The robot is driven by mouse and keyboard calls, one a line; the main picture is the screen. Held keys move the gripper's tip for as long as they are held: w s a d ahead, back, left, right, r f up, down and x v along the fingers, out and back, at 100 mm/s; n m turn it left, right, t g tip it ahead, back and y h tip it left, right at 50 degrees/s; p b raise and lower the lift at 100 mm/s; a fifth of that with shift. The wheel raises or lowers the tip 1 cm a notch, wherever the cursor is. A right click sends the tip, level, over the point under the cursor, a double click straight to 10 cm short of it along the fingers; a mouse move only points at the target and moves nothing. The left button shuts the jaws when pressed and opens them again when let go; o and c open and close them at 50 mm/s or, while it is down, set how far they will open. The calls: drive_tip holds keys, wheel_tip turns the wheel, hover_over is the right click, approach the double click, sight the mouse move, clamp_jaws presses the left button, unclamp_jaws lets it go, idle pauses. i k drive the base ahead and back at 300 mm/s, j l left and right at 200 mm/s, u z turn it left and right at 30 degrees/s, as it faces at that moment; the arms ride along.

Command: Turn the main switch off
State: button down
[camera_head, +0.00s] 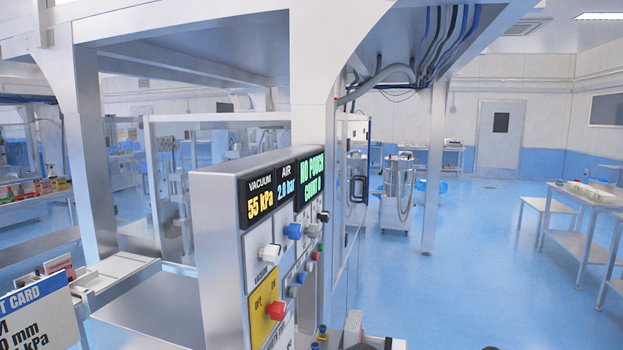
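The main switch is a red knob (276,310) on a yellow plate (259,318), low on the front of the grey control panel (217,240). The plate carries OFF at its left and ON at its right. I see the plate at a steep angle and cannot tell which word the knob points to. The lettering below the plate is cut off by the steep view. A pale and dark piece shows at the bottom edge, right of the panel, and may be part of my arm. I make out no gripper fingers, and nothing is seen touching the knob.
Above the switch are a blue knob (292,231), a white knob (271,252) and lit displays (261,200) reading vacuum 55 kPa and air 2.0 bar. Several small buttons lie farther along the panel. A sign (38,320) stands lower left. Blue floor (460,270) is open at right.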

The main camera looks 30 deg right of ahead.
sight(278, 310)
drive_tip(key=k+l+z, duration=0.15)
drive_tip(key=k+l, duration=1.3)
